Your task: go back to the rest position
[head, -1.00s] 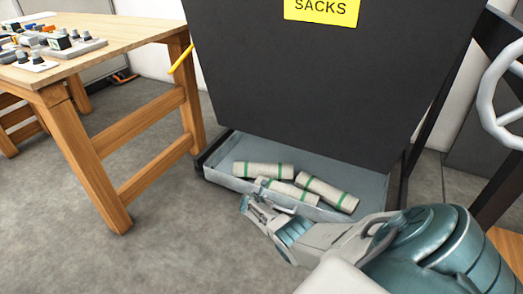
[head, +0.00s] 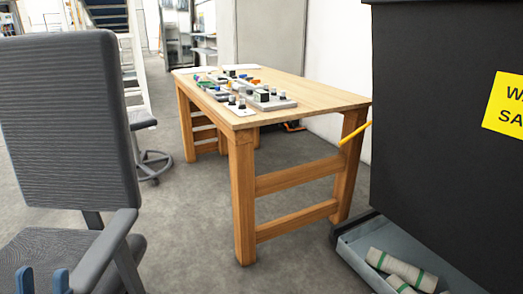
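Two blue fingertips of my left gripper (head: 43,281) show at the bottom left edge. They stand apart with nothing seen between them, in front of the grey chair. The rest of my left arm is below the picture. My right gripper is not in view.
A grey office chair (head: 68,120) stands close on the left. A wooden table (head: 310,92) with several small parts stands in the middle. A black bin (head: 440,120) with a yellow sign fills the right. Its grey tray (head: 356,258) holds rolled sacks (head: 402,270). Floor between chair and table is clear.

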